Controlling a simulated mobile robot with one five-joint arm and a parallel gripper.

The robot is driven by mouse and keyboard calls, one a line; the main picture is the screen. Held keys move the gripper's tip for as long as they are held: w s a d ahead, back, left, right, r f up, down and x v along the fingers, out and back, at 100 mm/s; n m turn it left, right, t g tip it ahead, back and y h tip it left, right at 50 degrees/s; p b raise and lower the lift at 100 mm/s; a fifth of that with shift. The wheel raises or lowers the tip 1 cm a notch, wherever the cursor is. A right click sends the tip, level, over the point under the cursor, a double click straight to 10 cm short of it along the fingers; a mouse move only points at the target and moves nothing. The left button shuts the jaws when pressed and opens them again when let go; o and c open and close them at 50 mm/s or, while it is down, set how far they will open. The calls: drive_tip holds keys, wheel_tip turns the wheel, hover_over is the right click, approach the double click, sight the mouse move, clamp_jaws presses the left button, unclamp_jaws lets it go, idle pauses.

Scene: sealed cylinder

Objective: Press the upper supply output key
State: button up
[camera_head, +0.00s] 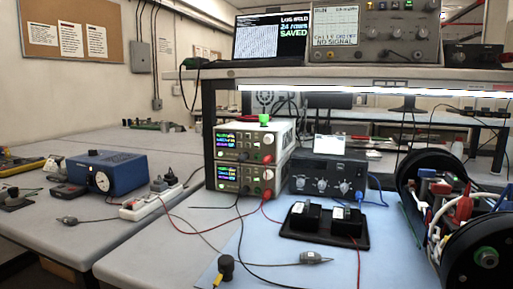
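Two bench power supplies are stacked on the bench near the middle of the view. The upper supply (241,161) has a lit colour display and knobs at the right of its front. The lower supply (236,190) has a similar display, with red and black leads at its front. The separate keys are too small to tell apart, so I cannot make out the upper output key or its state. A small green object (264,118) sits on top of the stack. My gripper is not in view.
A dark instrument (322,175) stands right of the stack, with a black tray (325,238) in front. A black-ringed cylinder with wiring (470,240) is at the right. A power strip (150,203) and blue box (105,170) are left. Leads cross the blue mat (235,245).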

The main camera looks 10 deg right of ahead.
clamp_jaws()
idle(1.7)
